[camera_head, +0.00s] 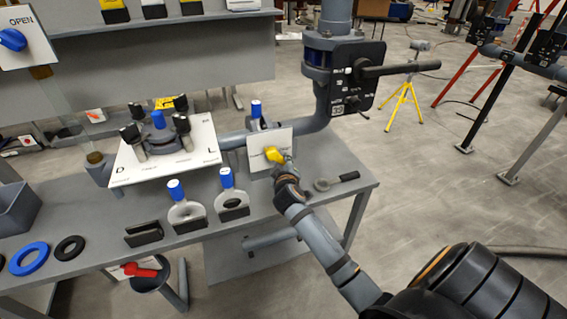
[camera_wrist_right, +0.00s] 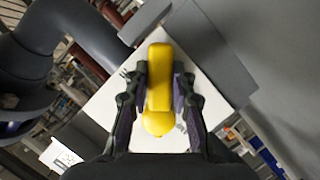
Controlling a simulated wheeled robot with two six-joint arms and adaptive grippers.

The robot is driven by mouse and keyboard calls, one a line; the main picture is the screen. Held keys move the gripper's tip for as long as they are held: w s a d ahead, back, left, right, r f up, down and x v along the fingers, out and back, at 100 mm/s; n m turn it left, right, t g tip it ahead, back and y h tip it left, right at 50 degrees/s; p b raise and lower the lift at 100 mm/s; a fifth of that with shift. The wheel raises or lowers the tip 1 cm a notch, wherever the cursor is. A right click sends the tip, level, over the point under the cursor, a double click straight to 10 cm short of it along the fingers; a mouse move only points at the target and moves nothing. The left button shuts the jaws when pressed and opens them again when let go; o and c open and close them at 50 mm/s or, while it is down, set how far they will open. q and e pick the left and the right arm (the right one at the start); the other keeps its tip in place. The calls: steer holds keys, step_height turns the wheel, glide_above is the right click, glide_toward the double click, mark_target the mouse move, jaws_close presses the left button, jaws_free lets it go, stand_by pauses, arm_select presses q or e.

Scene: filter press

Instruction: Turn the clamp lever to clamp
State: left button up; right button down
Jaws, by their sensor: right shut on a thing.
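The yellow clamp lever (camera_head: 275,155) sits on a white label plate (camera_head: 256,148) at the right part of the grey bench. My right gripper (camera_head: 284,164) reaches it from the lower right. In the right wrist view, the yellow lever (camera_wrist_right: 159,85) lies lengthwise between the two dark fingers of my right gripper (camera_wrist_right: 160,88), which is shut on it. The white plate (camera_wrist_right: 203,65) shows behind the lever. The plate's lettering is too small to read. My left gripper is not in view.
A grey pipe (camera_head: 312,125) rises behind the plate to a dark panel with a black handle (camera_head: 400,69). A white board with black knobs (camera_head: 175,162) stands left.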

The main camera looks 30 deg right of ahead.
stand_by(0.3)
steer(key=shift+w+a+f+m+y+p, duration=0.15)
steer(key=shift+a+m+y+p, duration=0.15)
steer(key=shift+m+y+p, duration=0.45)
steer(key=m+p, duration=0.1)
steer(key=a+m+y+p, duration=0.1)
steer(key=shift+a+f+m, duration=0.1)
steer(key=shift+f+m, duration=0.15)
steer(key=shift+m, duration=0.1)
steer(key=shift+w+a+m+t+y+p, duration=0.15)
steer(key=shift+a+m+y+p, duration=0.2)
steer(key=shift+m+y+p, duration=0.25)
steer(key=shift+w+a+m+t+y+p, duration=0.15)
steer(key=shift+a+m+y+p, duration=0.25)
steer(key=shift+m+p, duration=0.25)
steer(key=shift+a+m+y+p, duration=0.5)
steer(key=shift+m+y+p, duration=0.15)
steer(key=shift+m+p, duration=0.2)
steer(key=shift+w+a+r+m+t+y+p, duration=0.1)
steer(key=shift+a+m+t+y+p, duration=0.15)
steer(key=shift+m, duration=0.2)
steer(key=shift+w+a+m+t+y+p, duration=0.1)
steer(key=shift+a+m+y+p, duration=0.05)
steer(key=shift+m+y, duration=0.25)
steer(key=shift+w+a+r+m+t+y, duration=0.1)
steer(key=shift+a+r+m+t+y, duration=0.15)
steer(key=shift+m, duration=0.35)
steer(key=shift+a+r+m+t+y, duration=0.1)
steer(key=shift+a+m+y, duration=0.2)
steer(key=shift+m, duration=0.25)
